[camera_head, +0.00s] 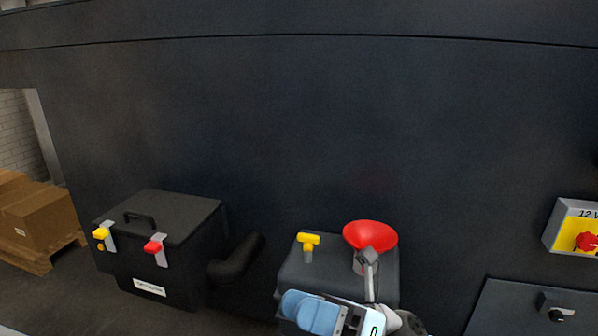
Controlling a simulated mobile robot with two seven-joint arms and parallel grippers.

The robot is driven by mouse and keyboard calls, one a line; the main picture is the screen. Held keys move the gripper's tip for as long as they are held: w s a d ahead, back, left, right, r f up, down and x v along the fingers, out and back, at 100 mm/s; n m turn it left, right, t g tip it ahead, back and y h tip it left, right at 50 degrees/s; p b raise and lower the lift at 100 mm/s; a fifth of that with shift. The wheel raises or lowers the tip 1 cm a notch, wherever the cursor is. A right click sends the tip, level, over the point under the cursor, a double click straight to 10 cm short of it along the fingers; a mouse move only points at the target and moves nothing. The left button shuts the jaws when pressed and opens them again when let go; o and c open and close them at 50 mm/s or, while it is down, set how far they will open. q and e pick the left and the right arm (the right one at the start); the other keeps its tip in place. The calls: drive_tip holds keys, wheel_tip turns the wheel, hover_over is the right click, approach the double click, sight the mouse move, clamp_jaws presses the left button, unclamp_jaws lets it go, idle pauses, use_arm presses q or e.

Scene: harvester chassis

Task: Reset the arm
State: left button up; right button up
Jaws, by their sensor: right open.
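My right gripper (367,257) is in the lower middle, at the end of my blue and white arm that comes in from the bottom edge. Its grey fingers point up and overlap the front of a red funnel (368,233) in the picture. The jaws are open. I cannot tell whether a finger touches the funnel. The funnel stands on a dark grey tank (292,272), beside a yellow T-shaped handle (308,239). My arm hides the tank's lower front. My left gripper is not in view.
A black battery box (165,245) with yellow and red terminals stands at the left, near a black elbow pipe (238,260). A 12 V panel with a red knob (586,241) is at the right, above a dark latched panel (510,310). The dark wall above is bare. Cardboard boxes (42,217) sit far left.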

drive_tip(key=w+d+f+m+t+h, duration=0.25)
drive_tip(key=f+m+t+h, duration=0.2)
drive_tip(key=m+t, duration=0.4)
drive_tip(key=w+d+f+m+t+h, duration=0.1)
drive_tip(key=d+f+m+t+h, duration=0.4)
drive_tip(key=m, duration=0.7)
drive_tip(key=w+d+f+m+t+h, duration=0.25)
drive_tip(key=f+m+t, duration=0.4)
drive_tip(key=m, duration=0.35)
drive_tip(key=s+d+f+m+g+h, duration=0.4)
drive_tip(key=s+f+m, duration=0.35)
drive_tip(key=f, duration=0.45)
drive_tip(key=s+d+f+m+g+h, duration=0.4)
drive_tip(key=s+f+m, duration=0.35)
drive_tip(key=f, duration=0.35)
use_arm(q)
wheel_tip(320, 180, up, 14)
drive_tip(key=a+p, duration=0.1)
drive_tip(key=p, duration=1.6)
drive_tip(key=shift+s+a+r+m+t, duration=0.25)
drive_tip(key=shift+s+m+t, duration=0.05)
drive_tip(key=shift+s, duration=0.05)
use_arm(e)
wheel_tip(320, 180, up, 15)
drive_tip(key=d+n+t, duration=0.1)
drive_tip(key=shift+s+f, duration=0.2)
drive_tip(key=shift+s, duration=0.15)
